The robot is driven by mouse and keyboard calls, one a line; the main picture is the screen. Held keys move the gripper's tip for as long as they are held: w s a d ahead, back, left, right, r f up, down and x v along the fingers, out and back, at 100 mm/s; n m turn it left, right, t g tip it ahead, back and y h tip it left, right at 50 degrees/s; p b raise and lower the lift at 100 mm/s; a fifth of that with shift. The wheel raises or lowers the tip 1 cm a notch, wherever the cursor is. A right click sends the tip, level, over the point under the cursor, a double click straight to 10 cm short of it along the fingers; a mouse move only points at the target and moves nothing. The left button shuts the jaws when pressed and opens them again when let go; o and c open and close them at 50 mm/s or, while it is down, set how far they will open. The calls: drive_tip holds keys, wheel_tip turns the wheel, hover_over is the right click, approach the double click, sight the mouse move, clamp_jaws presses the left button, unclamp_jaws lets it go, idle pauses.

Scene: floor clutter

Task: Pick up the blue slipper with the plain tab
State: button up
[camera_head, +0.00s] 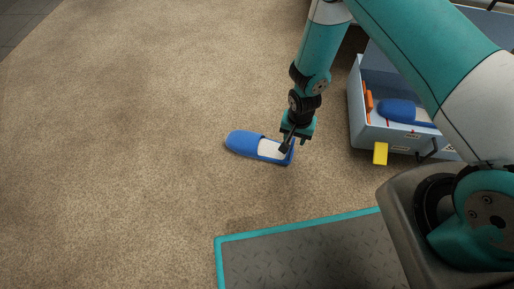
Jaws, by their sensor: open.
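A blue slipper (243,143) with a pale insole lies on the carpet near the middle, its closed toe to the left and its heel to the right. My gripper (287,145) points down over the heel end and hides part of it. Its jaws are open; I cannot tell whether they touch the slipper. Another blue slipper (397,110) lies in the light blue bin (357,125) at the right. Any tab on either slipper is too small or hidden to make out.
The bin also holds orange items (369,100). A yellow block (380,153) is at its front. My teal-edged base platform (300,226) fills the bottom. Open carpet (120,150) lies to the left.

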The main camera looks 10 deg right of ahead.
sight(293, 143)
drive_tip(key=shift+a+f+b, duration=0.1)
drive_tip(key=shift+f+b, duration=2.25)
drive_tip(key=shift+f, duration=0.4)
drive_tip(key=shift+r, duration=0.1)
clamp_jaws()
